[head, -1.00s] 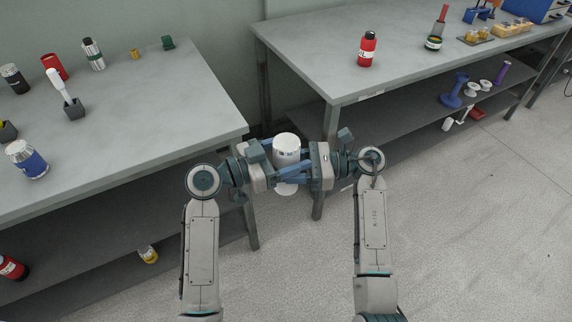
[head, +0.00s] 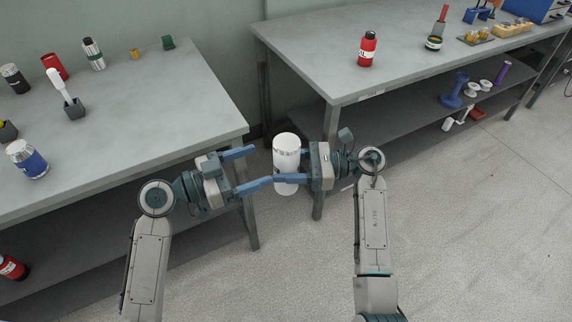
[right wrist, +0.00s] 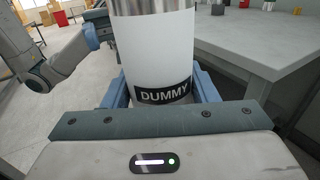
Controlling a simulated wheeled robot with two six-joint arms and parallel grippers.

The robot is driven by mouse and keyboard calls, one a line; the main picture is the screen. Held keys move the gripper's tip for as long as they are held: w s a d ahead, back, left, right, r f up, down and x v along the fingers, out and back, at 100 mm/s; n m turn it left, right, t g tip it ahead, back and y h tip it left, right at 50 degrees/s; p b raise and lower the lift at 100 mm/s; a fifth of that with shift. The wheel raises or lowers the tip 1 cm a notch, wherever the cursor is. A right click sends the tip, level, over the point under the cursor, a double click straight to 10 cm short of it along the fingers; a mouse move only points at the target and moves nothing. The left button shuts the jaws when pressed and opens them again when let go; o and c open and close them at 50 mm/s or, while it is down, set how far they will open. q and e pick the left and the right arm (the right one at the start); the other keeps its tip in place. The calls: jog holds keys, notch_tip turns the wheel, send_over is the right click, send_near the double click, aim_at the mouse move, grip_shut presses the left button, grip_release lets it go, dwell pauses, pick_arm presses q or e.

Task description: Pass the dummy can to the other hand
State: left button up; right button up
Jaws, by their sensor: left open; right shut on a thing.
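The dummy can (head: 286,158) is a white cylinder with a grey top rim, upright in the air in the gap between the two tables. In the right wrist view the can (right wrist: 155,55) carries a black "DUMMY" label and stands between the fingers. My right gripper (head: 290,178) is shut on the can from the right side. My left gripper (head: 262,168) is open, to the left of the can, with its blue fingers pointing at it. One left fingertip appears close to the can; I cannot tell whether it touches.
The left table (head: 150,120) holds several cans, a white-handled tool in a dark block (head: 74,108) and a blue-and-white can (head: 26,160). The right table (head: 310,50) holds a red bottle (head: 367,48) and other items, with a lower shelf below. Open floor lies in front.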

pick_arm(q)
jog(key=w+a+f+n+t+y, duration=0.1)
jog(key=w+a+f+n+y, duration=0.2)
jog(key=f, duration=0.8)
jog(key=a+f+n+y, duration=0.4)
jog(key=a+f, duration=0.2)
jog(key=f, duration=0.5)
jog(key=s+a+f+n+g+y, duration=0.1)
jog(key=s+a+f+n+y, duration=0.2)
jog(key=f, duration=0.8)
jog(key=s+a+f+n+g+y, duration=0.1)
jog(key=s+a+f+y, duration=0.2)
jog(key=f, duration=0.7)
jog(key=s+a+f+g+y, duration=0.1)
jog(key=s+a+f+g, duration=0.1)
jog(key=s+f, duration=0.6)
jog(key=s+a+f+g+y, duration=0.1)
jog(key=s+f, duration=0.7)
jog(key=s, duration=0.8)
jog(key=s+a+f+g+y, duration=0.1)
jog(key=s+a+f+g, duration=0.1)
jog(key=s+f, duration=0.6)
jog(key=s+g, duration=0.1)
jog(key=s, duration=0.4)
jog(key=shift+a+f+n+y, duration=0.3)
jog(key=shift+a+f+n, duration=0.1)
jog(key=shift+s, duration=0.1)
